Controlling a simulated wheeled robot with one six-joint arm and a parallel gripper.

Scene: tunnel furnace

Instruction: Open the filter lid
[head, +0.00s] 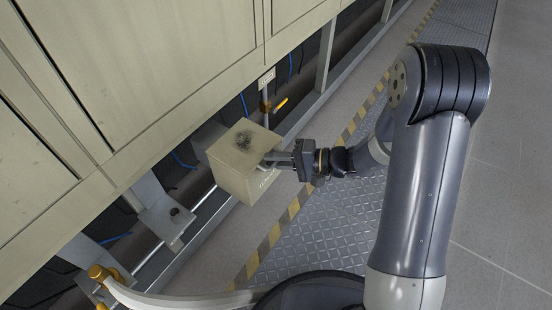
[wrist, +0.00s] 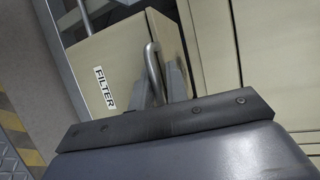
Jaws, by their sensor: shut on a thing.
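The filter is a beige box (head: 229,176) below the large cabinet, with a dark sooty patch on its top. In the wrist view the box (wrist: 114,61) carries a white label (wrist: 105,87) reading FILTER. A bent grey metal handle (wrist: 152,66) stands out from the labelled face. My gripper (head: 273,159) reaches the box from the right in the head view. In the wrist view its fingers (wrist: 166,85) are shut on the handle. No open gap shows at the face with the handle; I cannot make out the lid's seam.
Beige cabinet panels (head: 110,70) hang over the box at upper left. A yellow-handled valve (head: 281,103) is just behind it. A yellow-tipped curved pipe (head: 100,273) is at lower left.

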